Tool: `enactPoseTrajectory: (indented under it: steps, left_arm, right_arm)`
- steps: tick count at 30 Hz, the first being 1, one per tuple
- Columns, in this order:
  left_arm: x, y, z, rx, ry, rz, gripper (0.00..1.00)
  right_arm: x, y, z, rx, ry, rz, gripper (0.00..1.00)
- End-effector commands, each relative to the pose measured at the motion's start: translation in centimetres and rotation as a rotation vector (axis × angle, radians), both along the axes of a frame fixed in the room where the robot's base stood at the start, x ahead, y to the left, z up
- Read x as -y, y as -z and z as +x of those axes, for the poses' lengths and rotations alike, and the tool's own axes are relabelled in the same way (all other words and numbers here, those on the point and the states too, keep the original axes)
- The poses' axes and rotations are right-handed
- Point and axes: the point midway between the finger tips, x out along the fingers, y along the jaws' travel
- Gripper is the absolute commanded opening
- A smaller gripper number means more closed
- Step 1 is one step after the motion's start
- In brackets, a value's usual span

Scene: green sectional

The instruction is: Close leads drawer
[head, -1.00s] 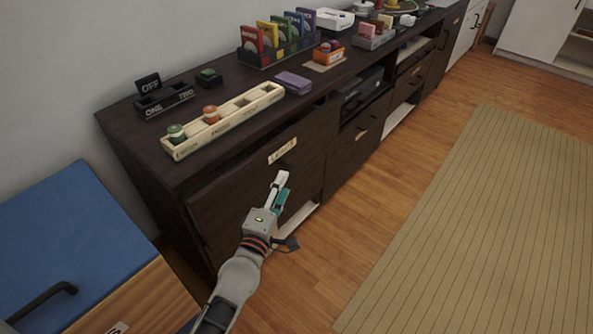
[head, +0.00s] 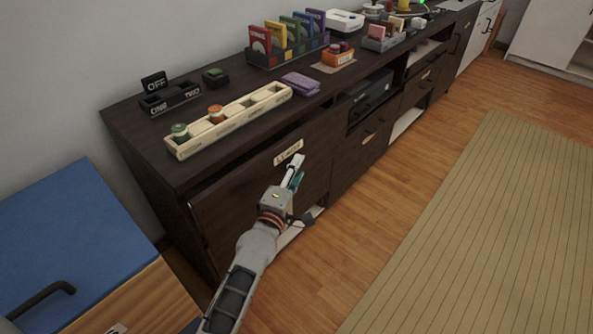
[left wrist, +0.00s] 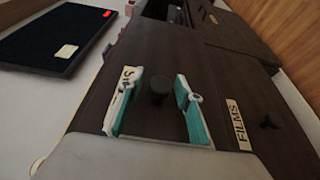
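The dark brown drawer front (head: 235,200) with a pale label (head: 288,151) is at the near end of the long cabinet. A dark gap shows above it, so it stands out a little from the cabinet. The label's word is too small to read surely. My left gripper (head: 297,172) is in front of this drawer, below the label. In the left wrist view, its two teal-padded fingers (left wrist: 158,103) are apart, with the round dark knob (left wrist: 160,90) between them in the picture. I cannot tell whether they touch it. One finger partly covers the label. My right gripper is out of view.
A drawer labelled FILMS (left wrist: 238,138) adjoins. The cabinet top (head: 215,160) carries a cream tray (head: 235,118), a purple bundle (head: 300,84) and coloured cards. A blue-topped unit (head: 70,230) stands at the left. Wood floor and a striped rug (head: 470,220) lie open at right.

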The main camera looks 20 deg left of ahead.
Motion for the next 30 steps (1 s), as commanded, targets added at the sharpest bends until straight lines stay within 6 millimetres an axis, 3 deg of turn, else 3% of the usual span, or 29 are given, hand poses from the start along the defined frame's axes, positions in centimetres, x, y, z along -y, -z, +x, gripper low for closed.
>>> enactPoseTrajectory:
  steps: [1,3,8,18,27,28,30]
  left_arm:
    - [0.0,0.0,0.0,0.0,0.0,0.0,0.18]
    - [0.0,0.0,0.0,0.0,0.0,0.0,0.0]
    - [-0.1,0.0,0.0,0.0,0.0,0.001,0.0]
    - [-4.0,-0.1,1.5,0.001,0.0,0.003,0.0]
    - [-4.4,-0.1,1.6,0.001,-0.004,0.0,0.0]
    - [-4.4,-0.1,1.6,0.001,-0.004,0.0,0.25]
    - [-4.4,-0.1,1.6,0.001,-0.004,0.0,0.39]
  right_arm:
    - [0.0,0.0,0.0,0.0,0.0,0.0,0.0]
    - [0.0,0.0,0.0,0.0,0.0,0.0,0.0]
    - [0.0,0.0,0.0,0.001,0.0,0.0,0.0]
    - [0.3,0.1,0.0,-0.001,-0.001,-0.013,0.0]
    - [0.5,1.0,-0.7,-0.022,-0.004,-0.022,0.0]
    - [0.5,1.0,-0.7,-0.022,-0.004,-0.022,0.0]
    - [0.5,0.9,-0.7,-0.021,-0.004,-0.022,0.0]
